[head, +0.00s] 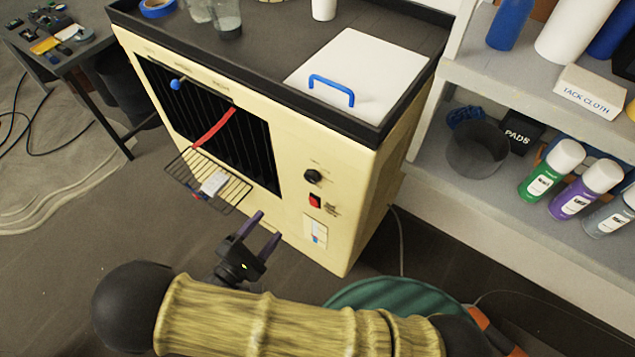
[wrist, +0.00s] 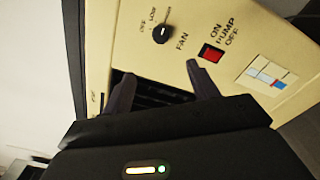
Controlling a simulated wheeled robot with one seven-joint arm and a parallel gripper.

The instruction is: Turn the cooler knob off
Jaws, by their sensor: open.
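The cooler (head: 290,130) is a cream box with a dark louvred opening on its front. Its black round knob (head: 313,176) sits on the right part of the front panel, above a red switch (head: 315,200). In the wrist view the knob (wrist: 162,34) is marked FAN, with OFF and LOW beside it, and the red switch (wrist: 210,53) is marked ON PUMP OFF. My gripper (head: 262,228) is open and empty, in front of the panel, below and left of the knob. In the wrist view the fingertips (wrist: 160,80) are apart, and neither touches the knob.
A wire rack (head: 208,182) holding small items juts from the cooler's front, left of my gripper. A blue-handled white lid (head: 350,80) lies on top. Shelves with spray cans (head: 552,170) stand at the right. A green round object (head: 400,298) is partly hidden behind my arm.

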